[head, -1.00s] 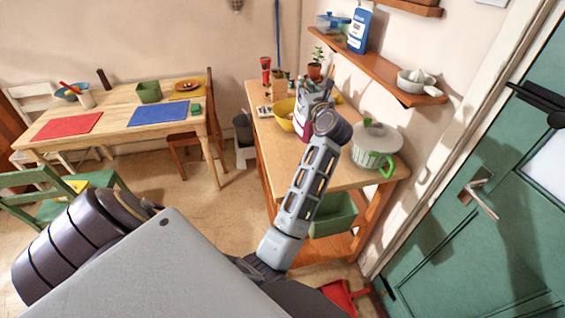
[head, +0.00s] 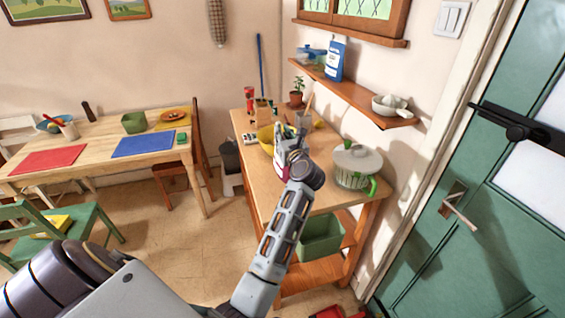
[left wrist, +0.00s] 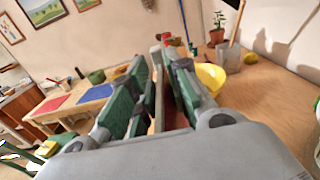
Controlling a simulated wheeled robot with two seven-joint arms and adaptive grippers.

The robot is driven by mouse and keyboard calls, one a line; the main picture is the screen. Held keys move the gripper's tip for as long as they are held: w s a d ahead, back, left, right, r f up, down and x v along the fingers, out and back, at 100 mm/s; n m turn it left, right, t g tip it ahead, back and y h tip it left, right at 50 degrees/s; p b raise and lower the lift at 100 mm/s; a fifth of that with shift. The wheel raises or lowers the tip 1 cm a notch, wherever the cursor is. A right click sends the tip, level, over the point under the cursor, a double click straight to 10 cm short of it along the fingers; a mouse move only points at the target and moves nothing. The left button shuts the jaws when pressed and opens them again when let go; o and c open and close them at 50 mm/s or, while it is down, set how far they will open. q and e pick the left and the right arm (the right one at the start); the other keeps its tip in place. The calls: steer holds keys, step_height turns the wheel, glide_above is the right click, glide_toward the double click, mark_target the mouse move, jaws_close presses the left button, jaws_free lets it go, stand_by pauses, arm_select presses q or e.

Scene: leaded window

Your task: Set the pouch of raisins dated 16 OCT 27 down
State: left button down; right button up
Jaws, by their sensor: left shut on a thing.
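My left gripper (head: 289,142) reaches over the wooden counter (head: 325,190). It is shut on a pouch (head: 281,165), of which a maroon and white part shows beside the fingers in the head view. In the left wrist view the green-padded fingers (left wrist: 158,75) stand on both sides of a narrow dark red strip of the pouch (left wrist: 174,118). The date on the pouch cannot be read. Whether its bottom touches the counter is hidden. My right gripper is not in view.
A yellow bowl (head: 265,138) stands just left of the gripper. A white lidded pot with green handles (head: 355,168) stands to the right. A plant (head: 297,90) and a red pepper mill (head: 249,98) are behind. The counter's near part is bare. A shelf (head: 360,98) hangs above.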

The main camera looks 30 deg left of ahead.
mark_target(282, 172)
arm_select(q)
steer(key=shift+f, duration=1.95)
steer(key=shift+f, duration=2.05)
steer(key=c, duration=1.3)
jaws_free()
steer(key=shift+c, duration=0.2)
steer(key=shift+r, duration=0.2)
steer(key=v, duration=0.7)
steer(key=shift+d, duration=0.15)
steer(key=shift+s, duration=0.15)
